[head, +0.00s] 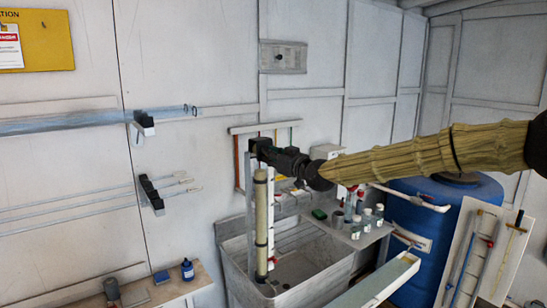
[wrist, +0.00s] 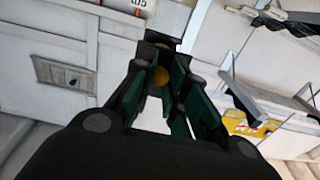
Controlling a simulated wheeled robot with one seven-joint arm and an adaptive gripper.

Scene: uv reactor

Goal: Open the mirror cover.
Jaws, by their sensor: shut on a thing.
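My gripper (head: 266,152) reaches in from the right in the head view, at the top of a grey upright post (head: 250,205) above the sink. In the wrist view my gripper (wrist: 163,72) has its dark green fingers closed in on a small dark block, which looks like the mirror cover (wrist: 160,40). A round orange-brown spot shows between the fingers. In the head view the fingers and arm largely hide the block, so I cannot tell how far the cover is turned. A tan tube (head: 261,225) stands upright just below the gripper.
A grey sink (head: 232,262) lies below, with bottles (head: 367,222) on the ledge at its right. A blue barrel (head: 440,230) stands right of it under my arm. Wall racks with glass tubes (head: 80,122) and rods (head: 80,208) are at the left.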

